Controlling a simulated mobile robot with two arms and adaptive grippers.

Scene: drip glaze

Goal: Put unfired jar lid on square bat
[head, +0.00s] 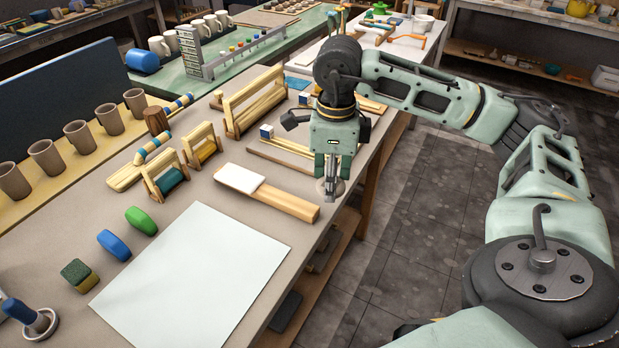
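My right gripper (331,194) points straight down at the bench's right edge. Its fingers look close together over a small round grey-brown disc (321,186), which looks like the unfired jar lid. The fingers partly hide the disc, so I cannot tell whether they grip it or only stand over it. A large pale flat four-sided sheet or board (195,280) lies on the near part of the bench. I cannot tell which is the square bat. My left gripper is not in view.
Wooden racks (254,103) stand behind the block. Green (141,221) and blue (114,245) rounded pieces and a sponge (79,276) line the left side. The bench between block and pale sheet is clear.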

